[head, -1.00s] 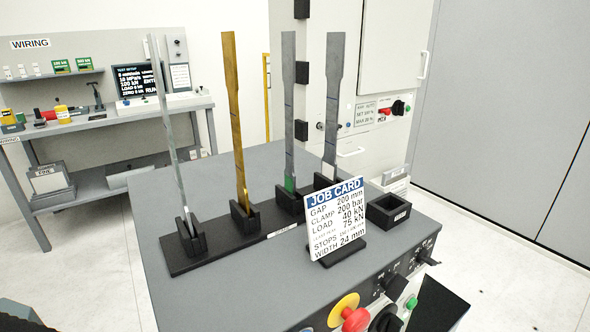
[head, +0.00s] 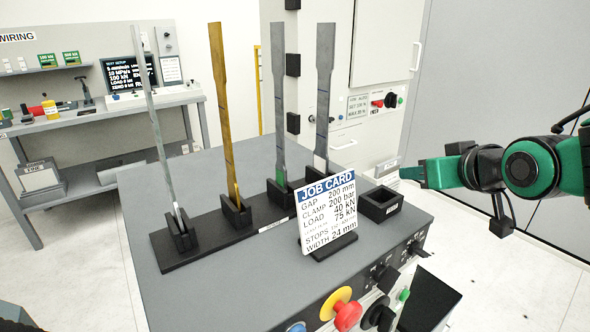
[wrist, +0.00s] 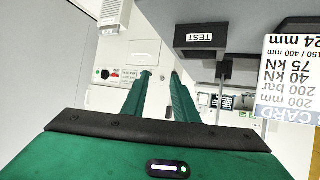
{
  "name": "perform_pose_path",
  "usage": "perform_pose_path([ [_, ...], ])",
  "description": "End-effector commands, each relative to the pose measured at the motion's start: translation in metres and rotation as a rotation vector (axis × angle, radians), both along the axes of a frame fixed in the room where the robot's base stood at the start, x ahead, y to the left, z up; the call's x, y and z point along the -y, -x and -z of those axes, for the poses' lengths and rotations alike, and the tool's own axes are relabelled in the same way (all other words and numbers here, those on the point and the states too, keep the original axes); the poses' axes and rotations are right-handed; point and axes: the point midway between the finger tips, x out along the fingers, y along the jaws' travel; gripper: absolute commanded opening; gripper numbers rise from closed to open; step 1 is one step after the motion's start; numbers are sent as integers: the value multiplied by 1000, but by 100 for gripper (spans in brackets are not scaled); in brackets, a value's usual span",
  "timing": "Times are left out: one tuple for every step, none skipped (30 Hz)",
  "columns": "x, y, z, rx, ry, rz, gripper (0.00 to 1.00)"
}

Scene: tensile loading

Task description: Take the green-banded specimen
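The green-banded specimen (head: 279,105) is a tall grey flat bar with wider ends. It stands upright in the third slot from the left of a black rack (head: 167,256), its green band low down near the slot. The job card partly hides the rack in front of it. My gripper (head: 408,172) is at the right in the head view, well apart from the specimen and to the right of the rack. In the wrist view its two green fingers (wrist: 160,73) stand apart with nothing between them. The specimen is not clearly visible in the wrist view.
Specimens stand on both sides: a yellow-brown one (head: 222,110), a thin silver one (head: 154,130) and a grey one (head: 324,95). A job card (head: 326,212) stands in front. A black open box (head: 381,204) sits at the right. The tabletop's left front is clear.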

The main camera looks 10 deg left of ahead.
Motion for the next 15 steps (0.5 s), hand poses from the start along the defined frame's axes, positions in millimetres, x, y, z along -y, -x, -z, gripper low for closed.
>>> perform_pose_path([
  [-48,3,-20,77,-39,-93,27],
  [-73,6,-32,122,-65,-140,27],
  [-104,13,-48,176,-102,-198,27],
  [-124,19,-60,213,-131,-237,27],
  [-143,26,-70,245,-157,-273,27],
  [-164,35,-83,284,-192,-316,27],
  [-178,42,-91,309,-216,-343,27],
  [-190,49,-99,330,-238,-367,27],
  [-202,56,-108,354,-263,-392,27],
  [-210,61,-113,368,-279,-409,27],
  [-217,65,-117,380,-294,-422,27],
  [-223,69,-122,392,-307,-435,27],
  [-226,71,-124,399,-316,-442,27],
  [-230,72,-126,403,-320,-446,27],
  [-233,71,-127,405,-325,-450,27],
])
